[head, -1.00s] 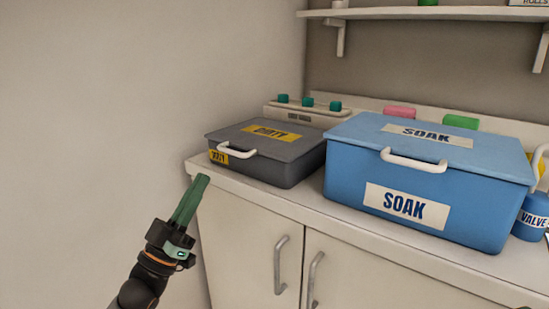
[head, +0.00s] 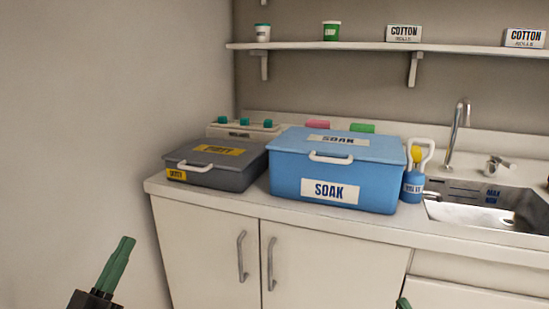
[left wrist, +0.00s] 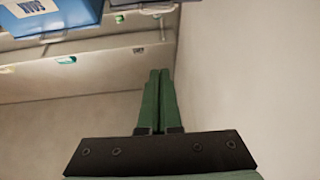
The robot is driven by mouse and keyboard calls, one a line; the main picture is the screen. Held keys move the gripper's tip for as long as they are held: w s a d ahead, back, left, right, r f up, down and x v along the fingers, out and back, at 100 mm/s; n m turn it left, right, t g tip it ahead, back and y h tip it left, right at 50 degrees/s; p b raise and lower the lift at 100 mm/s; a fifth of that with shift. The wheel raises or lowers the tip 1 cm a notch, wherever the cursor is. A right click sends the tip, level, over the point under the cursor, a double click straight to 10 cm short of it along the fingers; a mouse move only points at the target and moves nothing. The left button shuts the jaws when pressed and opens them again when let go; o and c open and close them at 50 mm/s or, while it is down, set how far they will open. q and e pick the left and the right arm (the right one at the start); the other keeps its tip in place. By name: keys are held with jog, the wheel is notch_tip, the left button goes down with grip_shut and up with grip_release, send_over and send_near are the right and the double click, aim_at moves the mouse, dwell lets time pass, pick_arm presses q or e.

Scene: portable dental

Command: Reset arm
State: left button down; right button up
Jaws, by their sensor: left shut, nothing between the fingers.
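My left gripper (head: 126,242) is at the lower left of the head view, in front of the cabinet and near the wall. Its green fingers are together with nothing between them. They also show shut and empty in the left wrist view (left wrist: 159,75). A small green tip at the bottom edge of the head view looks like my right gripper (head: 403,303); the rest is out of frame. Neither gripper touches anything visible. The grey dirty box (head: 215,178) and the blue soak box (head: 288,178) stand closed on the counter, beyond the grippers.
The counter edge (head: 270,217) runs above cabinet doors with metal handles (head: 242,256). A shelf (head: 370,46) holds cups and cotton boxes. The wall is close at the left.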

pick_arm(q)
jog(key=s+d+f+n+g+y+p, duration=0.1)
jog(key=s+d+f+g+y+p, duration=0.35)
jog(key=f+g+p, duration=0.6)
pick_arm(e)
jog(key=w+d+f+m+g+h+p, duration=0.2)
jog(key=w+d+f+m+g+h, duration=0.1)
jog(key=w+f+m+g+h, duration=0.3)
pick_arm(q)
jog(key=s+d+f+g+p, duration=0.2)
jog(key=s+p, duration=0.3)
jog(key=s, duration=0.3)
jog(key=s+d+f+g+p, duration=0.2)
jog(key=s+d+p, duration=0.2)
jog(key=s, duration=0.5)
jog(key=shift+d+f+p, duration=0.15)
jog(key=shift+d+p, duration=0.05)
jog(key=shift+p, duration=0.95)
pick_arm(e)
jog(key=s+d+f+m+g+h, duration=0.1)
jog(key=s+f+g+h, duration=0.2)
jog(key=s+f+g, duration=0.3)
jog(key=s+f, duration=0.4)
jog(key=s, duration=0.1)
jog(key=shift+g, duration=0.3)
jog(key=shift+w+d, duration=0.1)
